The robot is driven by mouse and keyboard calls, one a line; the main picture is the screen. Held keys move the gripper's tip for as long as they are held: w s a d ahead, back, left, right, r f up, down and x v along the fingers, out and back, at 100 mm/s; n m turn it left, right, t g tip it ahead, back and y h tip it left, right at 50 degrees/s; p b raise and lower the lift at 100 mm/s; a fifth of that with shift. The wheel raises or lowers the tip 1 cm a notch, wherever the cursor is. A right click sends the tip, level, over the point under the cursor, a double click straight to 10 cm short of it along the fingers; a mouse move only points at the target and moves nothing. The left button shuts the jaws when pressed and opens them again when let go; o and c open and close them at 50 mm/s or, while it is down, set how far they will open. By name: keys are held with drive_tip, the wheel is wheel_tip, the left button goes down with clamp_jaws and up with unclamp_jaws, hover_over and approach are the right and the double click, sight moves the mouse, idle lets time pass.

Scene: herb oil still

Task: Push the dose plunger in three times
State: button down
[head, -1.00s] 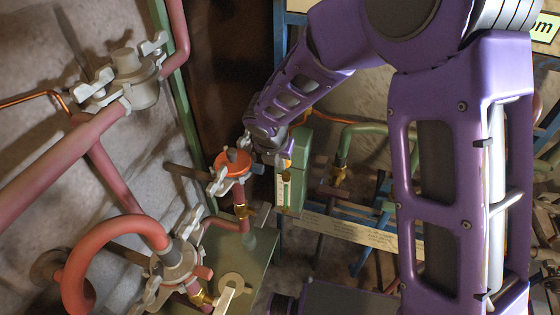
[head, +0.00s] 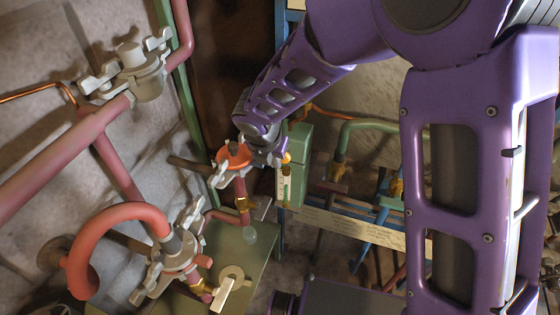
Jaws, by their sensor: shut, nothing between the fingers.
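A green box (head: 299,165) with a white scale strip (head: 284,187) on its front stands at the middle of the head view. A small yellow-orange knob (head: 286,158) shows at its upper left edge; it may be the dose plunger, but it is too small to be sure. My gripper (head: 268,157) is at the end of the purple arm, just left of this knob. It is shut and empty. Its fingertips are small and partly hidden against the fittings, and I cannot tell whether they touch the knob.
An orange-capped clamp fitting (head: 234,155) sits close to the left of my gripper. Pink pipes and grey wing-nut clamps (head: 137,72) fill the left. A green plate with a cream lever (head: 224,293) is below. Blue frame bars and a green pipe (head: 365,124) stand to the right.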

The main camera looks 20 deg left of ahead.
drive_tip(key=v, duration=0.7)
drive_tip(key=shift+r, duration=0.15)
drive_tip(key=shift+a, duration=0.1)
idle(0.4)
